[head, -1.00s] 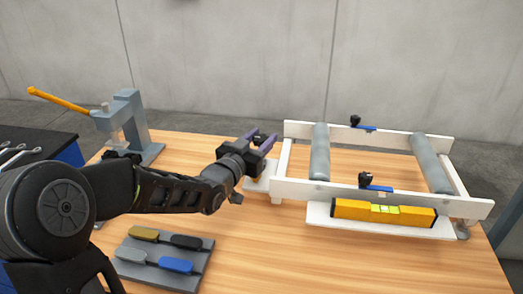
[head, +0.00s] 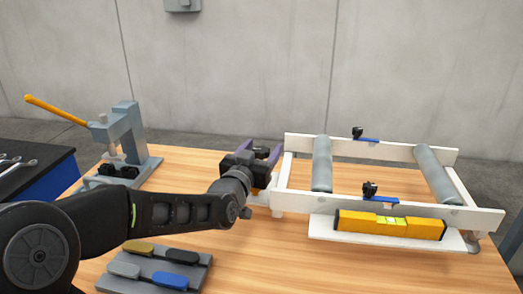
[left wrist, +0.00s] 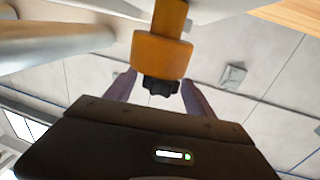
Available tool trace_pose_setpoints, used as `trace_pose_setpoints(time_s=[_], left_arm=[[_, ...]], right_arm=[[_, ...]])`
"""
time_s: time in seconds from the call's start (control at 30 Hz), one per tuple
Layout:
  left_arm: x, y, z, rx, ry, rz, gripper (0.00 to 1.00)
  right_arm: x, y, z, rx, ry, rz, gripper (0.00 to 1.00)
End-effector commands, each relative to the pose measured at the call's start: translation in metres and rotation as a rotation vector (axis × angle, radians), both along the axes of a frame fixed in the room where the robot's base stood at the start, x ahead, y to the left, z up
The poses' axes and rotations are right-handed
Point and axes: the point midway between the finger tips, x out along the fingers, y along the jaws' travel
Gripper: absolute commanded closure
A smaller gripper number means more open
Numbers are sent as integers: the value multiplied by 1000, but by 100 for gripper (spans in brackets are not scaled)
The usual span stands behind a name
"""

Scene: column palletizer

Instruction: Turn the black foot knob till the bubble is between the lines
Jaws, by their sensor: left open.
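The black foot knob (left wrist: 160,87) shows in the left wrist view under an orange-brown collar (left wrist: 162,54). My left gripper (left wrist: 160,92) is open, with one purple finger on each side of the knob; I cannot tell whether they touch it. In the head view my left gripper (head: 265,153) is at the left end of the white roller frame (head: 350,206) and hides the knob. A yellow spirit level (head: 365,223) lies along the front of the frame. Its pale green vial (head: 391,220) shows, but the bubble is too small to place. My right gripper is not in view.
Two grey rollers (head: 322,165) span the frame. A grey press with an orange lever (head: 56,110) stands back left. A grey tray (head: 190,280) with several coloured handles lies front left. Bare wood (head: 300,262) is clear at the front.

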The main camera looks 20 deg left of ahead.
Motion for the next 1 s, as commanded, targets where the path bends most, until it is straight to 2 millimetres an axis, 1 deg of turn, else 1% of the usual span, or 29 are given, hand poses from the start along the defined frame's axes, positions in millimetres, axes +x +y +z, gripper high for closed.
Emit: trace_pose_setpoints(time_s=[0.17,0.27,0.37,0.6,0.7,0.83,1.0], left_arm=[[0,0,-1,0,1,0,37],[-4,0,-1,0,1,0,37],[-13,-1,-1,0,0,0,37],[-52,-4,-1,1,-1,0,37],[-66,-5,0,1,-1,0,37],[-76,-6,0,0,-1,0,37],[-78,-7,-1,0,1,-1,37]], right_arm=[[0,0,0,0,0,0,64],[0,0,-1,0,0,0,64],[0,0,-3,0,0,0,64],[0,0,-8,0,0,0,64],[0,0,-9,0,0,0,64],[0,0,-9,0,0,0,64],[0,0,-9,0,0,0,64]])
